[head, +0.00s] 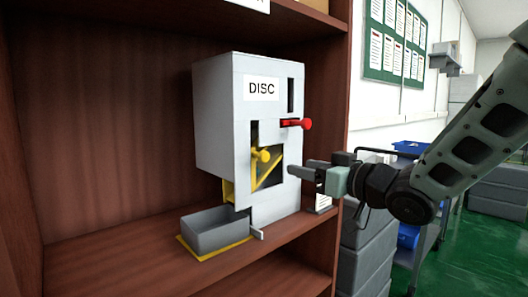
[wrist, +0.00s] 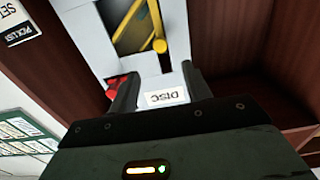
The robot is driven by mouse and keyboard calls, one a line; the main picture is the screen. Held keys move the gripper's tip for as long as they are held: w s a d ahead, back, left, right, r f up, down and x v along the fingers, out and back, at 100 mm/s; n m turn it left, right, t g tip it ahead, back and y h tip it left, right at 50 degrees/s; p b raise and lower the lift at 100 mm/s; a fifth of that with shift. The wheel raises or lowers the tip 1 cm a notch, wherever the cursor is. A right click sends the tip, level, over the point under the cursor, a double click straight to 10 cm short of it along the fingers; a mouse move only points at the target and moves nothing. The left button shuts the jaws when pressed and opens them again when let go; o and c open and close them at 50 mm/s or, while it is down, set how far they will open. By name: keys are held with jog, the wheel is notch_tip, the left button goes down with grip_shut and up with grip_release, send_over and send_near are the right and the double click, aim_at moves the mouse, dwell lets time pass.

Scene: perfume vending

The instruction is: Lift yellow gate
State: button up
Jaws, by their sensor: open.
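A white dispenser box (head: 221,122) labelled DISC stands on a brown wooden shelf. The yellow gate (head: 265,173), with a round yellow knob (head: 264,156), shows in the opening in its front. In the wrist view the yellow knob (wrist: 159,46) and a slanted yellow bar (wrist: 126,22) appear beyond my fingers. My gripper (head: 300,168) is open and empty, to the right of the knob and apart from it. In the wrist view my gripper (wrist: 155,85) has its two dark fingers spread in front of the dispenser.
A red lever (head: 298,123) sticks out above the opening. A grey bin (head: 215,231) sits on a yellow-edged base below left. The shelf's right side panel (head: 340,100) is close to my arm. Grey crates (head: 365,230) stand outside at right.

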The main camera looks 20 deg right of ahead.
aim_at(266, 158)
jog(key=p+x, duration=1.1)
jog(key=x, duration=0.3)
